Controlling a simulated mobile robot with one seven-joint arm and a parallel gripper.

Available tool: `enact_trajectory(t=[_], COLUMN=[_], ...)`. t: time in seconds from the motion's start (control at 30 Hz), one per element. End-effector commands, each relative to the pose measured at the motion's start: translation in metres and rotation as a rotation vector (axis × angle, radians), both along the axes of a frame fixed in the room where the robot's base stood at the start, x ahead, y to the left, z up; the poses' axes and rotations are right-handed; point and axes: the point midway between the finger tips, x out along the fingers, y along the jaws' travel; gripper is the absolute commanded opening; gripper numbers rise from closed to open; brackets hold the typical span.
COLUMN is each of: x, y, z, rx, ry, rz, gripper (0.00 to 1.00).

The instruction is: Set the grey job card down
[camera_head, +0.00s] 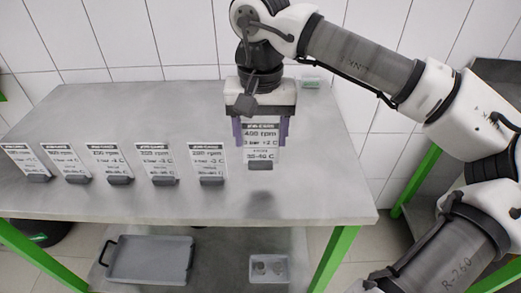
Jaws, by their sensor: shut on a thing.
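A job card (261,155) with dark print reading "400 rpm" on a white and grey face is held by my gripper (261,132). The gripper's two purple fingers are shut on the card from either side. The card hangs upright with a dark grey block at its lower edge. A soft shadow lies on the tabletop below it, and the card seems to be a little above the surface. Several similar cards in dark holders stand in a row to the left, the nearest one reading "200 rpm" (208,163).
The grey metal table (310,198) has green legs. Its front right area is bare. A small green-and-white item (311,83) lies at the back edge. Below, a shelf holds a grey tray (150,260) and a small light box (269,281). A tiled wall stands behind.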

Motion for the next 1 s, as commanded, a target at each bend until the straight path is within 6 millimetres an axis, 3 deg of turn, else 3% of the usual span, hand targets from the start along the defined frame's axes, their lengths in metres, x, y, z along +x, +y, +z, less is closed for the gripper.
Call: enact_trajectory(t=[0.17,0.4,0.77,0.8,0.97,1.0], x=[0.0,-0.001,0.0,0.0,0.0,0.0], y=[0.0,0.0,0.0,0.0,0.0,0.0], z=[-0.012,-0.045,-0.051,-0.051,-0.05,-0.05], rx=[0.001,0.001,0.001,0.001,0.001,0.001], ry=[0.001,0.001,0.0,0.0,0.0,0.0], rz=[0.0,0.0,0.0,0.0,0.0,0.0], gripper=[0.3,0.3,0.3,0.64,0.85,0.85])
